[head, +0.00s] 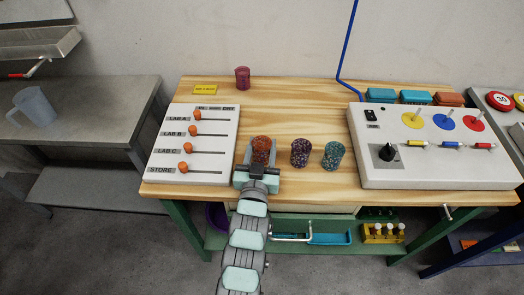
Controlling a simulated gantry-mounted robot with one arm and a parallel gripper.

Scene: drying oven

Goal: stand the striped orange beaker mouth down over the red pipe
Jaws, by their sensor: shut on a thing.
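My gripper (259,166) is at the front edge of the wooden bench, right of the white slider board. It is shut on an orange beaker (261,146) with dark markings; the jaws hide its lower part. I cannot tell clearly whether the beaker touches the bench or which way its mouth faces. The red pipe appears to be the thin upright on the red disc (473,123), at the right of the white control box. It is far to the right of my gripper, and nothing covers it.
A dark purple speckled beaker (300,153) and a teal speckled beaker (333,155) stand right of my gripper. A magenta beaker (242,78) stands at the back. The control box (400,168) also bears yellow (417,122) and blue (447,122) discs. The bench middle (290,112) is clear.

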